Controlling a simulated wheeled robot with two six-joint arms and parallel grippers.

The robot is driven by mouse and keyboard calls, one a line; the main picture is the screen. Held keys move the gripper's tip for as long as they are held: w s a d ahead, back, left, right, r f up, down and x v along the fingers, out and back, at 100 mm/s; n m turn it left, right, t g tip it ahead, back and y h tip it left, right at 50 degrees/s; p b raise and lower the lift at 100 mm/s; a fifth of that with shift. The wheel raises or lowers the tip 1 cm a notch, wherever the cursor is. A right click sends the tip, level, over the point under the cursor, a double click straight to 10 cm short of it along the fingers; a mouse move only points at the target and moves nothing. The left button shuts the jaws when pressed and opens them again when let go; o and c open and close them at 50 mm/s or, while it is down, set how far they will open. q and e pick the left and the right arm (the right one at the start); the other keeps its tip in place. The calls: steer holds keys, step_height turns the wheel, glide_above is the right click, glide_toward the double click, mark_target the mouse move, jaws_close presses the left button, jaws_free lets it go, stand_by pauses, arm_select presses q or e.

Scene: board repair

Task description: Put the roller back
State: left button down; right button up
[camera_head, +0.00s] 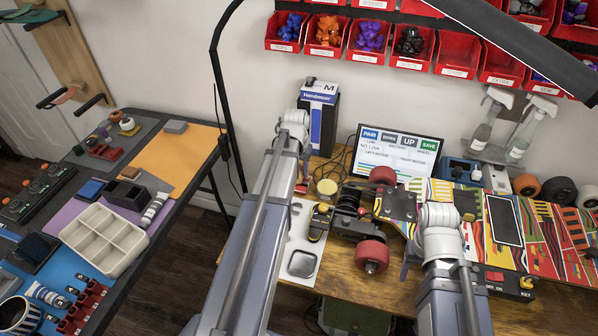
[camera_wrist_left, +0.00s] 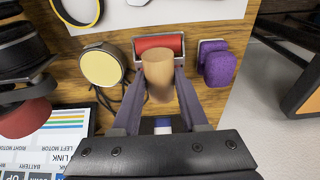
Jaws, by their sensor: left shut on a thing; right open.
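In the left wrist view the roller has a red cylinder (camera_wrist_left: 158,45) in a pale metal frame and a wooden handle (camera_wrist_left: 158,72) pointing toward the camera. My left gripper (camera_wrist_left: 160,88) is shut on the handle, with one finger on each side. The red end is close over the wooden desk; I cannot tell whether it touches. In the head view my left arm hides most of this gripper and the roller. My right gripper (camera_head: 436,256) is open over the skateboard's near edge, its fingers partly hidden by its wrist.
A yellow round tin (camera_wrist_left: 102,68) is left of the roller and purple blocks (camera_wrist_left: 216,64) are right of it. A white mat (camera_head: 292,285) lies on the desk.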

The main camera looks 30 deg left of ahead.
arm_select(q)
steer(key=shift+f, duration=0.25)
arm_select(e)
steer(key=shift+f, duration=0.25)
arm_select(q)
steer(key=shift+s+d+f+b, duration=0.1)
steer(key=shift+s+b, duration=0.1)
steer(key=shift+b, duration=0.2)
arm_select(e)
steer(key=shift+s+d+f, duration=0.1)
steer(key=shift+s+f, duration=0.05)
steer(key=shift+f, duration=0.05)
arm_select(q)
steer(key=shift+w+f, duration=0.1)
steer(key=shift+f, duration=0.15)
arm_select(e)
steer(key=shift+f, duration=0.2)
arm_select(q)
steer(key=shift+c, duration=2.2)
jaws_free()
steer(key=shift+w, duration=0.1)
steer(key=shift+r, duration=0.1)
arm_select(e)
steer(key=shift+r, duration=0.15)
